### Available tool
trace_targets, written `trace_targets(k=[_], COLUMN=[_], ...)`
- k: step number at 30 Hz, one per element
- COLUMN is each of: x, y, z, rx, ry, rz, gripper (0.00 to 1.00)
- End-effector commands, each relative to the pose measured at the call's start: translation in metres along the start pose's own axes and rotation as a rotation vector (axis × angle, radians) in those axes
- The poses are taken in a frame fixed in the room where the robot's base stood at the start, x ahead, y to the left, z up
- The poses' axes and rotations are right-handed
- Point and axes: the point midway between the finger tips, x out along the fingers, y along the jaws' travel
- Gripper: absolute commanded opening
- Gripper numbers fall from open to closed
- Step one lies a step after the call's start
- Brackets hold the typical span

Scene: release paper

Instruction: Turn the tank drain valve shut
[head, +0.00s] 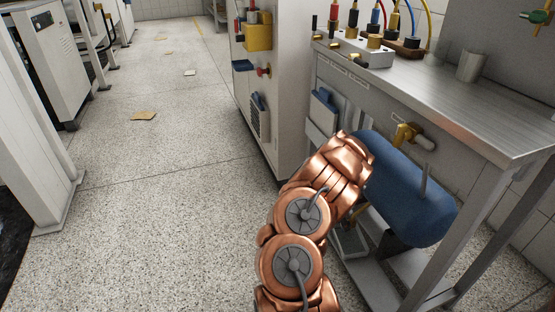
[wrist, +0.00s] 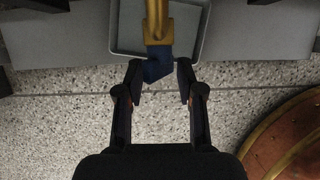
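The blue tank (head: 405,190) lies on its side under the metal bench in the head view. In the wrist view, a brass drain pipe (wrist: 158,22) comes down from the top with a blue valve handle (wrist: 157,68) at its end. My gripper (wrist: 160,82) is open, its two dark fingertips on either side of the handle. A gap shows on the right of the handle; the left fingertip is very close, and I cannot tell whether it touches. In the head view, my copper arm hides the gripper and most of the valve.
A grey tray (wrist: 205,45) sits below the valve; it also shows in the head view (head: 349,243). A white cabinet (head: 277,110) stands left. The speckled floor (head: 150,220) is mostly clear.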

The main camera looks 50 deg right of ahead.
Motion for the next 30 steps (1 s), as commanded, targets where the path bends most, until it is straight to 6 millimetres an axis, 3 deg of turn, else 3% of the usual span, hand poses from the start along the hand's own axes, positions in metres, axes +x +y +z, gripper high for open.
trace_targets(k=[12, 30], x=[-0.063, -0.117], y=[0.002, 0.075], z=[0.000, -0.023], rx=[0.001, -0.285], ry=[0.002, -0.035], rz=[0.004, 0.216], gripper=[0.38, 0.38])
